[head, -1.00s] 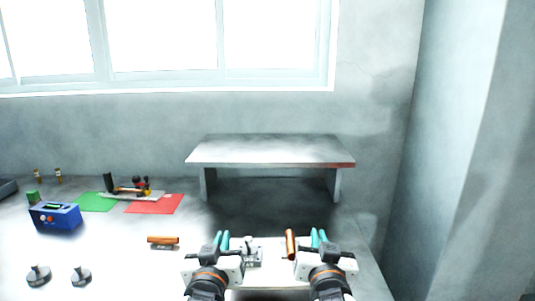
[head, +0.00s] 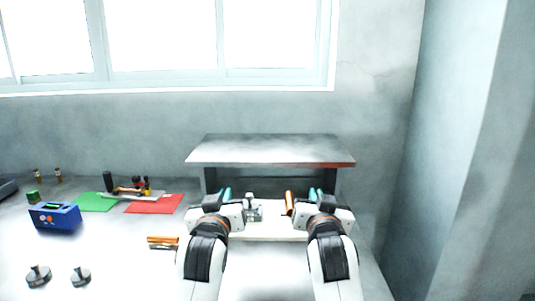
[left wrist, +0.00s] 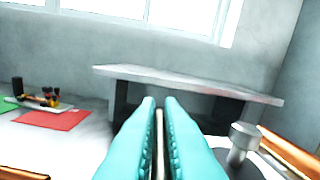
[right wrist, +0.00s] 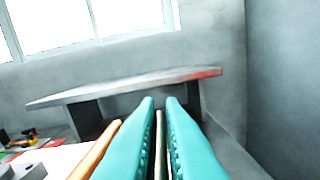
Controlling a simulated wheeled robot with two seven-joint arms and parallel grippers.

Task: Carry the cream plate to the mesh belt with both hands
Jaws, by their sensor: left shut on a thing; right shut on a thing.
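The cream plate (head: 275,232) is held level between my two hands in the head view, in front of the grey bench-like shelf. A grey metal fitting (head: 254,210) and a copper-coloured bar (head: 289,203) stand at its far side. My left gripper (head: 225,195) is shut on the plate's left side, and my right gripper (head: 315,195) is shut on its right side. Each wrist view shows a thin edge pinched between teal fingers, in the left (left wrist: 158,150) and the right (right wrist: 160,150). I cannot clearly make out the mesh belt; the space under the shelf is dark.
The grey shelf (head: 270,150) spans the back on two legs. To the left are a blue box (head: 55,215), green mat (head: 92,202), red mat (head: 153,204), copper bars (head: 163,242) and two grey knobs (head: 38,276). A wall closes the right side.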

